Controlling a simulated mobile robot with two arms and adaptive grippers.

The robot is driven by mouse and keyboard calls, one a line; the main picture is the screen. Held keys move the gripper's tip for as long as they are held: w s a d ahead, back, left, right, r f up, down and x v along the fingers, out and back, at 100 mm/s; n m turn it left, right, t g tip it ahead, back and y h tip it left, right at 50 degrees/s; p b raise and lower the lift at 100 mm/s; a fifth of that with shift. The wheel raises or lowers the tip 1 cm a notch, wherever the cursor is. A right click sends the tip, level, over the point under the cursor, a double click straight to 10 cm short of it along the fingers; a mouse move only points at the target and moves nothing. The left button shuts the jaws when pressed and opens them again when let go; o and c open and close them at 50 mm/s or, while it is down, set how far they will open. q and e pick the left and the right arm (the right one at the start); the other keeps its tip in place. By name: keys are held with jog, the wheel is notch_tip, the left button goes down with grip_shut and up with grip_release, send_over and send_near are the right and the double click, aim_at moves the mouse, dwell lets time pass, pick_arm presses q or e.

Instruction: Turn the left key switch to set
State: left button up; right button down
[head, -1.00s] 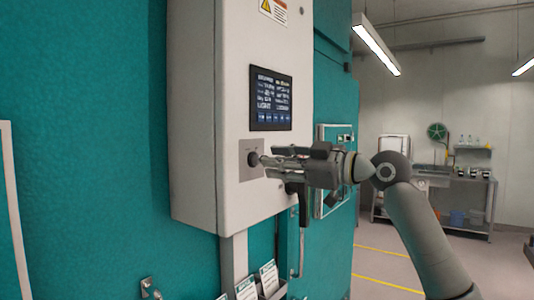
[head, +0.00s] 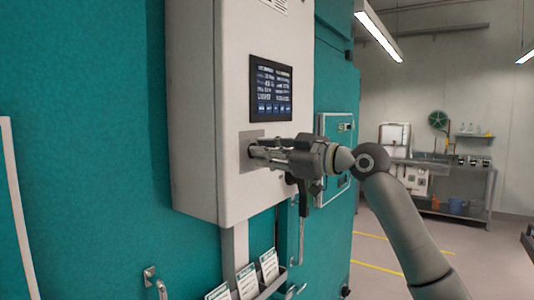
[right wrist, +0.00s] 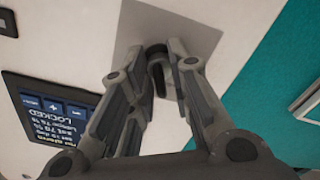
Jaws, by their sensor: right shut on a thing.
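The left key switch (right wrist: 157,65) shows in the right wrist view as a dark, looped key on a grey square plate (right wrist: 200,32). The plate (head: 246,136) also shows in the head view, on the front of a white control box below its screen. My right gripper (head: 257,154) is at the plate, its fingers pointing left into it. In the right wrist view, its fingertips (right wrist: 161,72) are on both sides of the key, shut on it. In the head view the fingers hide the key. My left gripper is not in view.
The white box (head: 190,100) hangs on a teal chamber wall (head: 90,150). Its screen (head: 271,88) sits just above the gripper; in the right wrist view it (right wrist: 50,120) reads LOCKED. Card holders (head: 262,285) are below. Open floor and a bench (head: 455,195) lie right.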

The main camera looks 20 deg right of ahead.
jog(key=m+p, duration=0.2)
jog(key=m, duration=0.3)
jog(key=shift+r+m+p, duration=0.15)
jog(key=shift+m+p, duration=0.25)
jog(key=m+p, duration=0.2)
jog(key=m, duration=0.4)
jog(key=shift+p, duration=0.3)
jog(key=c, duration=1.6)
grip_release()
